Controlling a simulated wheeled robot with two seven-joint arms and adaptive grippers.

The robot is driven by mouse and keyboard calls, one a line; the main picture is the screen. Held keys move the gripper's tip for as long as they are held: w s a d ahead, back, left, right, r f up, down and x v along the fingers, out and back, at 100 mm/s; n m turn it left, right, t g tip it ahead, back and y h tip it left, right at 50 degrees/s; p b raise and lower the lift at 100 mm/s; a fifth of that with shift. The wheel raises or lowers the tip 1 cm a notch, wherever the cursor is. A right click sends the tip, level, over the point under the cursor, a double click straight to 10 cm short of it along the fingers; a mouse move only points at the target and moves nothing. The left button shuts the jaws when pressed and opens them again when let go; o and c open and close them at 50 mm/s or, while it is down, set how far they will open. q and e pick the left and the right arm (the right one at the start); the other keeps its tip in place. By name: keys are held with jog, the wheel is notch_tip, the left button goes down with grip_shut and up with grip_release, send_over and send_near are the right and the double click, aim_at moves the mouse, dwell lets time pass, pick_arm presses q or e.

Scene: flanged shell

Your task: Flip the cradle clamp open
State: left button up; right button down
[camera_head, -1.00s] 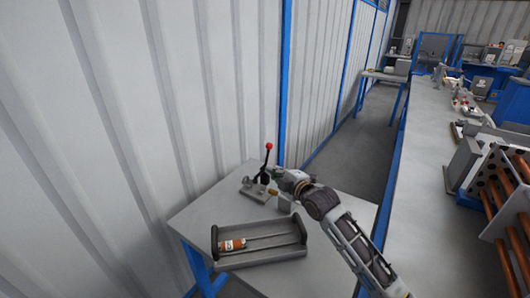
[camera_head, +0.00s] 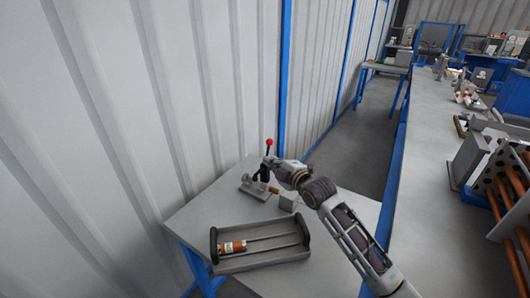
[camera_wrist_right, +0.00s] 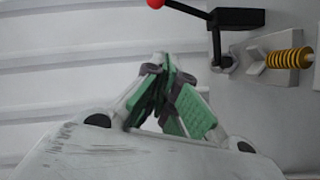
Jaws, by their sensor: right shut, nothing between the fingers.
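The cradle clamp (camera_head: 256,188) stands at the back of the small grey table. Its black lever points up and ends in a red ball (camera_head: 268,142). In the right wrist view the black lever (camera_wrist_right: 185,8) crosses the top, with its black mount (camera_wrist_right: 238,18) and an orange-yellow ribbed part (camera_wrist_right: 288,59) at right. My left gripper is out of view.
A grey tray (camera_head: 262,265) with an orange-and-white cylinder (camera_head: 232,247) and rods lies in front of the clamp. The corrugated wall (camera_head: 150,120) is close behind. A long bench (camera_head: 435,170) runs along the right.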

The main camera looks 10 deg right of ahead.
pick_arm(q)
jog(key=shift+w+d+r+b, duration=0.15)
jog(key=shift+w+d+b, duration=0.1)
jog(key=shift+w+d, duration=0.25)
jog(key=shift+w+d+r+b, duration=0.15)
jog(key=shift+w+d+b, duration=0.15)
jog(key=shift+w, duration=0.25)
pick_arm(e)
jog(key=shift+w+a+f, duration=0.1)
jog(key=shift+w+f, duration=0.35)
jog(key=shift+w, duration=1.4)
jog(key=shift+w+d+f, duration=0.1)
jog(key=shift+w+f, duration=0.35)
jog(key=shift+w, duration=1.4)
jog(key=shift+w+a+f, duration=0.1)
jog(key=shift+w+f, duration=0.35)
jog(key=shift+w, duration=1.4)
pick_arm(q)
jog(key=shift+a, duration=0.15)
